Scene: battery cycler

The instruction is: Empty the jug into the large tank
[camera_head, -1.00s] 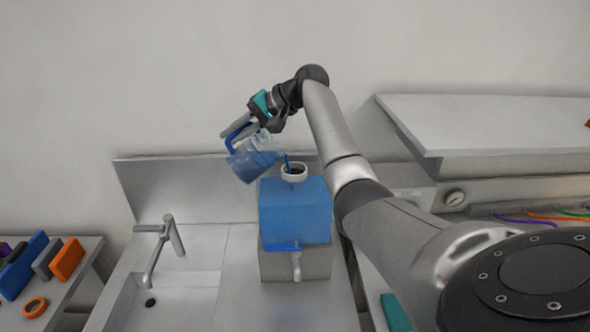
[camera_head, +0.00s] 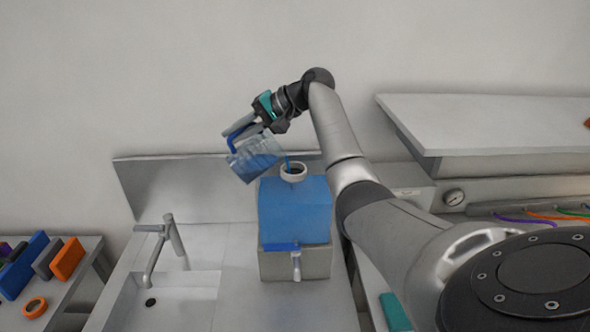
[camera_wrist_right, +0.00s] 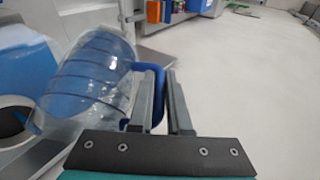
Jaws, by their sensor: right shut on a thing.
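The clear jug (camera_head: 254,160) with a blue handle hangs tilted above and left of the large blue tank (camera_head: 294,212), its mouth toward the tank's white-rimmed opening (camera_head: 293,172). A thin blue stream runs from the jug's lip into the opening, and blue liquid shows inside the jug. My right gripper (camera_head: 240,131) is shut on the jug's handle. In the right wrist view the jug (camera_wrist_right: 95,75) lies left of my fingers (camera_wrist_right: 165,95), which close on its handle; the tank opening (camera_wrist_right: 14,118) is at the left edge. My left gripper is not in view.
The tank stands on a grey block (camera_head: 280,265) with a tap at its front. A sink with a faucet (camera_head: 165,245) is to the left. A shelf (camera_head: 490,125) juts out at right. A side table with orange and blue blocks (camera_head: 67,258) is at far left.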

